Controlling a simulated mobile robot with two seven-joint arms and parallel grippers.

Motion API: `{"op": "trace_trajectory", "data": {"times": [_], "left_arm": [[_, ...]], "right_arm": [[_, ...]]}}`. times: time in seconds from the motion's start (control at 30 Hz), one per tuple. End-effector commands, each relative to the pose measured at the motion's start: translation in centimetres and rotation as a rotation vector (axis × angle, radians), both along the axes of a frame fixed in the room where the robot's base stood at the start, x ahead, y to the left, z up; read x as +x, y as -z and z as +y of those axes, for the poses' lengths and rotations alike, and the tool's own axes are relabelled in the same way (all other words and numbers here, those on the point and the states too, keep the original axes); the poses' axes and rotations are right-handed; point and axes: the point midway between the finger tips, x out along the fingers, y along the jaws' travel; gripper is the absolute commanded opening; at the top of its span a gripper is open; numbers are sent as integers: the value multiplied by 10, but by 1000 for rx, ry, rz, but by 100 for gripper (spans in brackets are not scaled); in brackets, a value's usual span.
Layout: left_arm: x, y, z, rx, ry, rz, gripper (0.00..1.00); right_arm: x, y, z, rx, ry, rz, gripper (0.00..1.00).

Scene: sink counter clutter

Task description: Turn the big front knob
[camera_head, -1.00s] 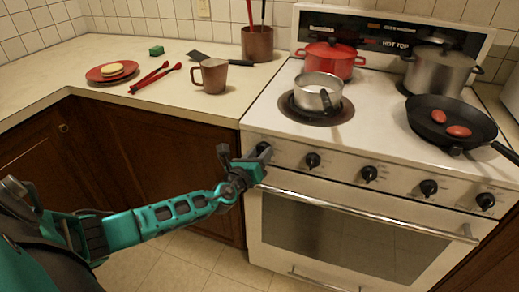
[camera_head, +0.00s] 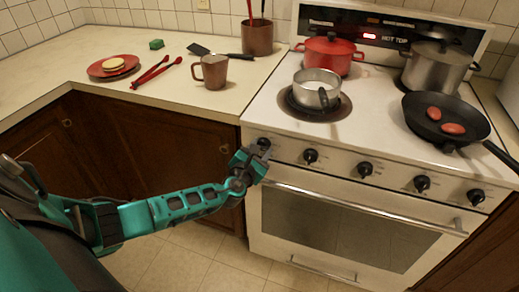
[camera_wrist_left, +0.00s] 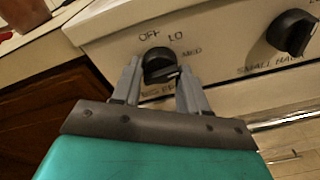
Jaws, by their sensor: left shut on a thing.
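The leftmost black knob (camera_head: 264,143) is on the white stove's front panel. In the left wrist view this knob (camera_wrist_left: 158,64) sits between my two fingers, with OFF, LO and MED printed around it. Its raised grip lies nearly sideways in that picture, away from OFF. My left gripper (camera_head: 257,156) is shut on the knob, its fingers on either side; the gripper also shows in the left wrist view (camera_wrist_left: 160,80). Part of the knob is hidden by the gripper in the head view. My right gripper is not in view.
The stove top (camera_head: 375,112) holds a small pot (camera_head: 311,82), a red pot (camera_head: 326,55), a steel pot (camera_head: 440,68) and a black pan (camera_head: 425,110). A red light (camera_head: 369,36) glows on the back panel. A mug (camera_head: 213,72) stands on the counter (camera_head: 110,62).

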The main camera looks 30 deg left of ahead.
Motion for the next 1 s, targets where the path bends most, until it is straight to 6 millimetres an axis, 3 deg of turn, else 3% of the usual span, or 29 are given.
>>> {"op": "trace_trajectory", "data": {"times": [0.77,0.8,1.0], "left_arm": [[0,-1,0,105,0,24,13],[0,-1,0,105,0,24,45],[0,-1,0,104,0,24,64]], "right_arm": [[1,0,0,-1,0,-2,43],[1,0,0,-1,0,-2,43],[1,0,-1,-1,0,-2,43]]}}
